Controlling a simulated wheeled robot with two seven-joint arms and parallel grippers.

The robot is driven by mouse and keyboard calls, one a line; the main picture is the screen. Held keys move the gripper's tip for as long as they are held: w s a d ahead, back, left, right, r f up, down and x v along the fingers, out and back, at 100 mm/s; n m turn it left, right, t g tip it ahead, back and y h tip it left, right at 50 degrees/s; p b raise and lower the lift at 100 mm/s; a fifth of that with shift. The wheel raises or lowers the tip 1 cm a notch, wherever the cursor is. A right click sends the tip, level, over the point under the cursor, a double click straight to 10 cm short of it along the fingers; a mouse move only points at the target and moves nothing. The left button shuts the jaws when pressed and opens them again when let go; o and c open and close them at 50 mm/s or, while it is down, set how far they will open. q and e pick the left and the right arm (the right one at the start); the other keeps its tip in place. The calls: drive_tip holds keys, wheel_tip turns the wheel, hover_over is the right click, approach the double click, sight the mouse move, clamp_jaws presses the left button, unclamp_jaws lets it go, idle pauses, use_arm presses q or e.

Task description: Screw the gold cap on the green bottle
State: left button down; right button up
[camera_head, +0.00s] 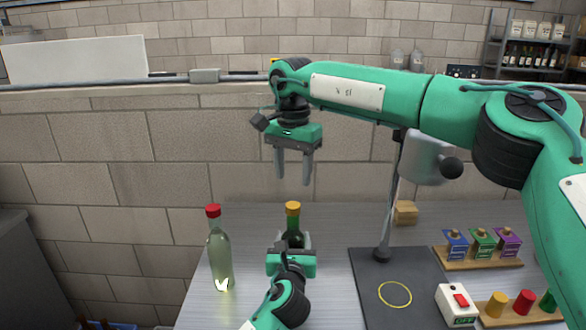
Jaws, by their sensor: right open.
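The green bottle (293,239) stands upright on the metal table, dark green, its lower part hidden by my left gripper. A gold cap (293,208) sits on top of its neck; I cannot tell how tight it is. My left gripper (292,243) comes from the near edge, with one finger on each side of the bottle's body, apparently closed on it. My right gripper (294,181) hangs pointing down above the gold cap, open and empty, with a gap between its fingertips and the cap.
A pale bottle with a red cap (220,257) stands to the left. A dark mat (370,265) with a yellow ring and a stand's pole is to the right. Beyond are a switch box (458,305), small coloured boxes (482,245) and a wooden strip (512,319) with coloured pieces.

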sight(293, 204)
drive_tip(key=shift+r+n, duration=0.15)
drive_tip(key=shift+n, duration=0.65)
drive_tip(key=shift+f, duration=4.05)
drive_tip(key=c, duration=1)
drive_tip(key=shift+c, duration=0.2)
